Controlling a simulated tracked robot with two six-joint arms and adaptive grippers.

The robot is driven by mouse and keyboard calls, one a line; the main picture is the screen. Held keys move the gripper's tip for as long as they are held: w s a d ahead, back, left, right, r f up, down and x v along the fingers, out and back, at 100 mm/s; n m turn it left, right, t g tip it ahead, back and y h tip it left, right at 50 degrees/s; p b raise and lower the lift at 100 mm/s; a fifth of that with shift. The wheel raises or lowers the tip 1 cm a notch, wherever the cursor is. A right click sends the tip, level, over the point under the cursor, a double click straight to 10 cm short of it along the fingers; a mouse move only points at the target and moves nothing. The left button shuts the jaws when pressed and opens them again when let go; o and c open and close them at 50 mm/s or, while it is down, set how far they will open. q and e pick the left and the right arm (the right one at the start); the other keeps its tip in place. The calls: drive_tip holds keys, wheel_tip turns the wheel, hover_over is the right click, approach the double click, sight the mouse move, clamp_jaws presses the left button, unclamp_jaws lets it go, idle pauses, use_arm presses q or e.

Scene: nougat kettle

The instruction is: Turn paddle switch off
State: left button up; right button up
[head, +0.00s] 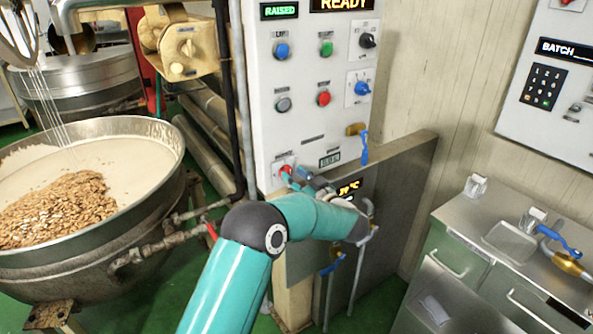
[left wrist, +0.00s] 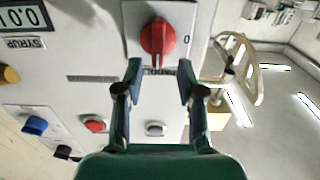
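The paddle switch is a red rotary knob (left wrist: 157,38) on a light plate in the left wrist view. Its grip bar runs up and down in that picture, and a "0" mark is to its right. In the head view the red knob (head: 285,169) shows low on the white control panel (head: 300,130), partly hidden by my gripper. My left gripper (head: 297,177) is close to it. In the left wrist view my left gripper (left wrist: 159,70) is open and empty, its fingertips on either side just below the knob; contact cannot be told. My right gripper is not in view.
Several buttons and knobs sit higher on the panel, including a red button (head: 323,98) and a blue knob (head: 362,88). A blue-handled valve (head: 364,148) is beside it. The nougat kettle (head: 120,128) stands left. A grey low wall (head: 400,185) and steel counter (head: 470,225) are right.

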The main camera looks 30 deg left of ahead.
use_arm(q)
drive_tip(key=shift+x, duration=1.4)
